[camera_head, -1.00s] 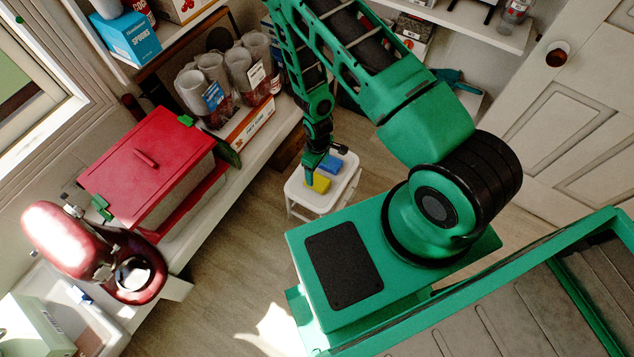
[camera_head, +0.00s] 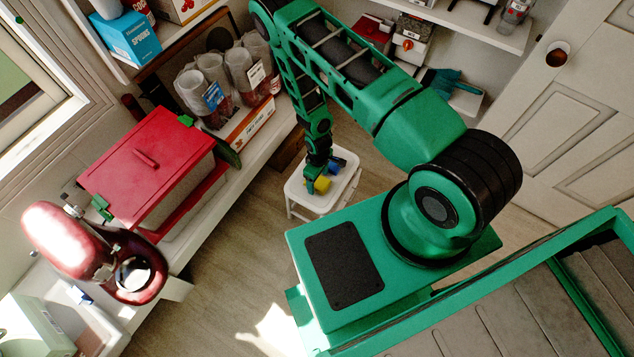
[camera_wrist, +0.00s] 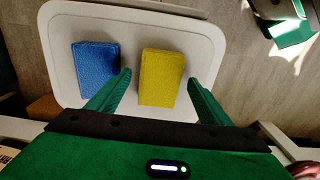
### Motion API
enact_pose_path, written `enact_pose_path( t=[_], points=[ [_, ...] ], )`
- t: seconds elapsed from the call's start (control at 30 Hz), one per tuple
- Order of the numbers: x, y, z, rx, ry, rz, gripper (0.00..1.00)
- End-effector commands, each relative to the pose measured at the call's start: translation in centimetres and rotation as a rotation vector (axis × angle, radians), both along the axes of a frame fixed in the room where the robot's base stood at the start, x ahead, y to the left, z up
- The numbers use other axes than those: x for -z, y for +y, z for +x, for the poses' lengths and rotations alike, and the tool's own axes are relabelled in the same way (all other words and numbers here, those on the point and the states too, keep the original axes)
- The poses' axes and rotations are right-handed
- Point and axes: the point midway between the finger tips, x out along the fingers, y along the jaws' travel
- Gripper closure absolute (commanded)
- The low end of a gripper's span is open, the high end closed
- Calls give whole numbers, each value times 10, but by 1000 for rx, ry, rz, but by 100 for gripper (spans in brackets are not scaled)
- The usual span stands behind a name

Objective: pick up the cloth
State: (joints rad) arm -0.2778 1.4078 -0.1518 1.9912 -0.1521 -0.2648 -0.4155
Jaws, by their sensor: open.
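A yellow block-shaped piece (camera_head: 323,184) and a blue one (camera_head: 338,164) lie side by side on a small white stool (camera_head: 297,194). They look like folded cloths or sponges; I cannot tell which. In the wrist view the yellow piece (camera_wrist: 162,78) is between my open fingers, and the blue piece (camera_wrist: 96,66) is left of the left finger. My gripper (camera_wrist: 159,77) holds nothing. I cannot tell if it touches the yellow piece. In the head view my gripper (camera_head: 314,186) is over the stool and partly covers the yellow piece.
A counter with a red-lidded bin (camera_head: 150,160), a red mixer (camera_head: 90,250) and clear containers (camera_head: 205,90) runs along the left. A teal cloth-like item (camera_head: 445,82) lies on a low shelf at the back. Floor (camera_head: 235,235) is clear left of the stool.

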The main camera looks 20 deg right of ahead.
Motion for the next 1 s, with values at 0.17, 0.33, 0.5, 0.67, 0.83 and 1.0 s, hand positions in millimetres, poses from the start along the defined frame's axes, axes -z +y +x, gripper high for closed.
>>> enact_pose_path(
  t=[0.17, 0.33, 0.5, 0.67, 0.83, 1.0],
  points=[
    [0, 0, 0, 0, 0, 0, 44],
    [0, 0, 0, 0, 0, 0, 72],
    [-1, 0, 0, 0, 0, 0, 75],
    [-3, 0, 0, 0, -1, 1, 75],
    [-14, 0, 1, 1, -1, 0, 75],
    [-40, 0, 1, 1, -4, 0, 75]
  ],
)
